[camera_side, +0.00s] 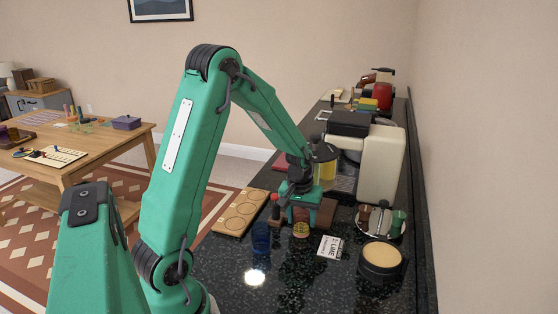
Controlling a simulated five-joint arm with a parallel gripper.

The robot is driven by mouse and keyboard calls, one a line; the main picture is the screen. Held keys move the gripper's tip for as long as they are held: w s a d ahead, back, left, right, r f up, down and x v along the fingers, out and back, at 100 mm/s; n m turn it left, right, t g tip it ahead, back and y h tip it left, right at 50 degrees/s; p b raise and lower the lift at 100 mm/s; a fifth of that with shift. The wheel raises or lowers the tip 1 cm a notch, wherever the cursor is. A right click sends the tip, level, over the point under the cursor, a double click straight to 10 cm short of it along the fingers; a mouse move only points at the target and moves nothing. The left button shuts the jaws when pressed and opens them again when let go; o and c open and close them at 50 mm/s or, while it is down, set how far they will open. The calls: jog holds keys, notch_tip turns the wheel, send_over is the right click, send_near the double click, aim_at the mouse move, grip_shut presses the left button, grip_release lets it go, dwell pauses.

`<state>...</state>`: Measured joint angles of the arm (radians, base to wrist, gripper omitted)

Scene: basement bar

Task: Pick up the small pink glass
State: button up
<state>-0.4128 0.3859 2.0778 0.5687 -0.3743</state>
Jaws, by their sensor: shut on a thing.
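My gripper (300,214) points down low over the black counter (225,275). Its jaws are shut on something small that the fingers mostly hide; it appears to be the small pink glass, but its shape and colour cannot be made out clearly. A small round yellowish item (301,230) stands just below and in front of the jaws. A blue glass (261,238) stands to the left of the gripper, apart from it.
A wooden board with round recesses (240,212) lies at the left. A LIME card (330,246), a dark round tub with a tan top (381,258) and a round tray with small items (366,226) are at the right. A cream coffee machine (378,165) stands behind.

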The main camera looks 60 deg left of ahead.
jog(key=shift+s+d, duration=1.3)
jog(key=shift+d, duration=0.05)
jog(key=shift+s+d+r, duration=0.1)
jog(key=shift+r, duration=6.7)
jog(key=shift+r, duration=0.15)
